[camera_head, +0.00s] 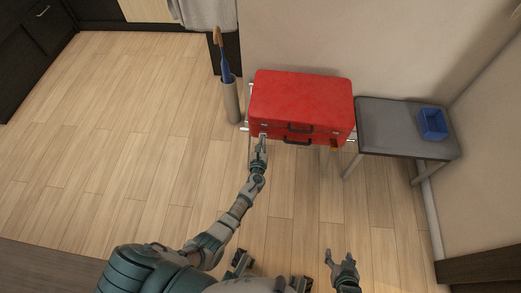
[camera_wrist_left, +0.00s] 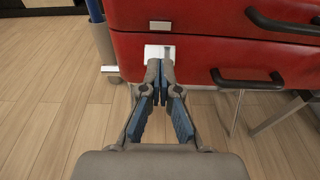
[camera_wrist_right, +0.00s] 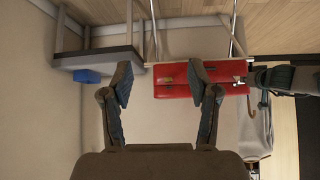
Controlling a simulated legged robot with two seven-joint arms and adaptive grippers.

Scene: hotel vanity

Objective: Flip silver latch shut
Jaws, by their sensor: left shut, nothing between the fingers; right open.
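A red suitcase (camera_head: 300,98) lies closed on a metal rack against the wall, with black handles on its front. In the left wrist view, a silver latch (camera_wrist_left: 153,51) sits on the lower front panel below the seam, partly hidden by my fingertips. A small metal plate (camera_wrist_left: 161,25) is on the panel above it. My left gripper (camera_wrist_left: 160,68) is shut and empty, its tips at the latch; contact cannot be told. It also shows in the head view (camera_head: 261,139). My right gripper (camera_wrist_right: 160,82) is open and empty, low and well away from the suitcase (camera_wrist_right: 172,80).
The wooden floor in front is clear.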

